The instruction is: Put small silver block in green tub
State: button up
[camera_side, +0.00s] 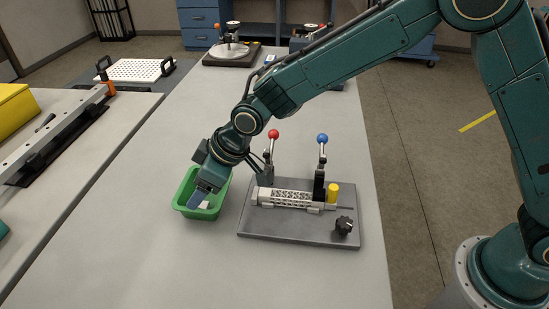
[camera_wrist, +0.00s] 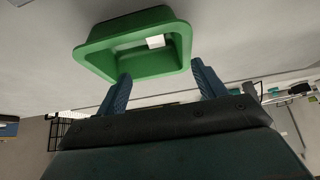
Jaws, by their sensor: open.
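The green tub (camera_side: 196,214) stands on the grey table to the left of the fixture plate. The small silver block (camera_wrist: 155,41) lies inside the tub in the wrist view, looking pale, near the tub's right end there. In the side view a small pale patch, likely the block (camera_side: 205,205), shows in the tub beside my fingers. My gripper (camera_side: 196,199) points down at the tub, with its blue fingers overlapping the tub's opening. In the wrist view my gripper (camera_wrist: 161,72) is open, its fingers wide apart with nothing between them. The green tub (camera_wrist: 105,60) lies beyond the fingertips there.
A grey fixture plate (camera_side: 290,233) right of the tub carries a silver lattice specimen (camera_side: 285,197), red-knobbed and blue-knobbed levers, a yellow cylinder (camera_side: 333,192) and a black knob (camera_side: 344,225). The table is clear in front of and behind the tub.

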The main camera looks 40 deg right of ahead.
jog(key=shift+r, duration=2.5)
jog(key=shift+r, duration=0.1)
jog(key=v, duration=1.3)
jog(key=shift+s+d+r, duration=0.2)
